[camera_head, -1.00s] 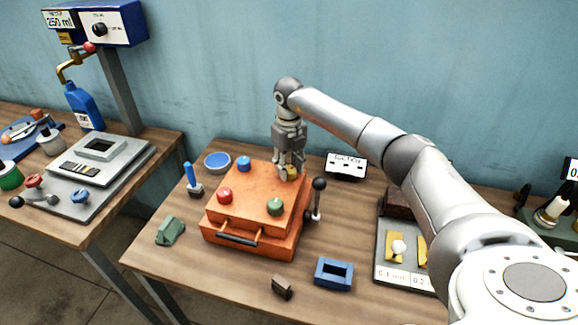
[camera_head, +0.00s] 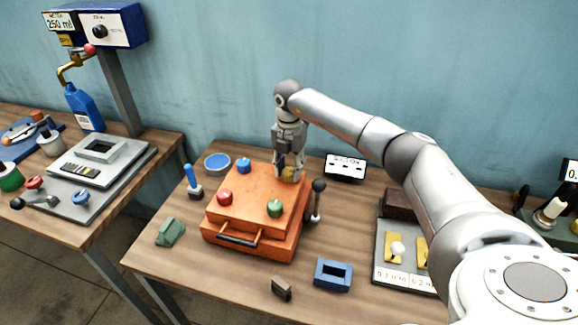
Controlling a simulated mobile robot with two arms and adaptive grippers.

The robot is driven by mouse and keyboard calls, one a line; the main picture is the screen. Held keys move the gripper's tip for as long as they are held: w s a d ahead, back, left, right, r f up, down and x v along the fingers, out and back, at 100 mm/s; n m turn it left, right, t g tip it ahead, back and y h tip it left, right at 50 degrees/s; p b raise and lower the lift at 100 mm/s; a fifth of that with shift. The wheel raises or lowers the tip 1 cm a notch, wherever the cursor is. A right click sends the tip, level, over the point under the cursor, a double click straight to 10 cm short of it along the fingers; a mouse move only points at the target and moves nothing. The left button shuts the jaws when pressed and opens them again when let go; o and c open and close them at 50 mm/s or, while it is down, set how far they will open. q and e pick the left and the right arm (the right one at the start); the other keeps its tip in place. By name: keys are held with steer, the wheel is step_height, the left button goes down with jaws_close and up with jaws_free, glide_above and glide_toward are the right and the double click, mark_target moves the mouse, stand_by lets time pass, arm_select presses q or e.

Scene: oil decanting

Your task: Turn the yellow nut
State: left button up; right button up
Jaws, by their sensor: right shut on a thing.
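The yellow nut (camera_head: 289,174) sits at the back right corner of the orange box (camera_head: 250,206) on the middle table. My right gripper (camera_head: 289,170) points down over that corner, with its fingers around the nut, and it is shut on it. The fingers hide part of the nut. A red nut (camera_head: 225,196), a blue nut (camera_head: 243,165) and a green nut (camera_head: 275,208) sit at the other corners of the box top. My left gripper is not in view.
A lever with a black knob (camera_head: 319,185) stands at the box's right side. A blue-handled tool (camera_head: 190,178), a blue dish (camera_head: 217,162), a green block (camera_head: 170,232), a blue block (camera_head: 333,274) and a small sign (camera_head: 345,167) surround the box. The table's front is mostly clear.

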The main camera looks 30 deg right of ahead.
mark_target(289, 170)
steer(key=shift+r+m, duration=0.1)
steer(key=shift+m, duration=1.1)
steer(key=o, duration=1)
step_height(289, 170, up, 12)
